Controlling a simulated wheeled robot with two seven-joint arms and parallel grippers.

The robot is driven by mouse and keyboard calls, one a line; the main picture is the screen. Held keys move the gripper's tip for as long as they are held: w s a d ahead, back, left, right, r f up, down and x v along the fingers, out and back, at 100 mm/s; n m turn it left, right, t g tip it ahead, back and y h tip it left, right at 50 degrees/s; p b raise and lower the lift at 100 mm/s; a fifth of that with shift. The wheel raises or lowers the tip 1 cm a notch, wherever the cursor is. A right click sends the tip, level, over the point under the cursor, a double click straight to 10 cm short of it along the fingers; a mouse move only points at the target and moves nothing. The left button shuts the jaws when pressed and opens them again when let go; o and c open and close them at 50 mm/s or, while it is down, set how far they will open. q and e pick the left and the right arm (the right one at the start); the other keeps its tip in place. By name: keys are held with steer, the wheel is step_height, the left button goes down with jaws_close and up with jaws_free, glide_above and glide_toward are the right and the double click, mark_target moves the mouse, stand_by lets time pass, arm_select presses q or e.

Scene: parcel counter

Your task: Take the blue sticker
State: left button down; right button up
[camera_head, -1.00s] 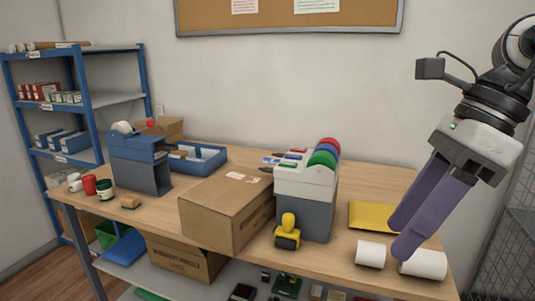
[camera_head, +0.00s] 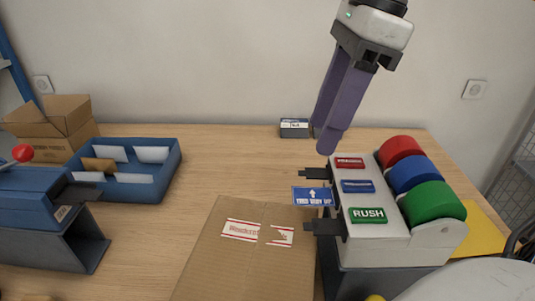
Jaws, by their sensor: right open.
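The blue sticker (camera_head: 312,196), with a white up arrow and lettering, sticks out from the left side of the label dispenser (camera_head: 395,238). It lies between two dark prongs. The dispenser has red (camera_head: 401,152), blue (camera_head: 413,174) and green (camera_head: 432,202) rolls and matching plates in front of them. My right gripper (camera_head: 323,136) is open and empty, its purple fingers pointing down. In the picture it is above and behind the sticker, apart from it. My left gripper is out of view.
A cardboard box (camera_head: 250,265) with a red-and-white label stands left of the dispenser. A blue tray (camera_head: 172,166) and a blue-grey device (camera_head: 40,215) are at left. A small box (camera_head: 295,128) is at the back.

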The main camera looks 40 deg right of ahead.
steer(key=b, duration=0.4)
glide_above(306, 195)
steer(key=s+d, duration=0.1)
step_height(306, 195, down, 9)
steer(key=shift+r, duration=0.1)
steer(key=shift+b+x, duration=0.7)
steer(key=shift+x, duration=0.1)
steer(key=shift+w+a+f+b, duration=0.15)
steer(key=shift+f+b, duration=0.3)
steer(key=shift+f, duration=0.25)
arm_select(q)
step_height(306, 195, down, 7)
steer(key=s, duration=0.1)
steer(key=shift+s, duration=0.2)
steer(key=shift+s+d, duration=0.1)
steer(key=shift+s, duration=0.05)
arm_select(e)
steer(key=c, duration=0.5)
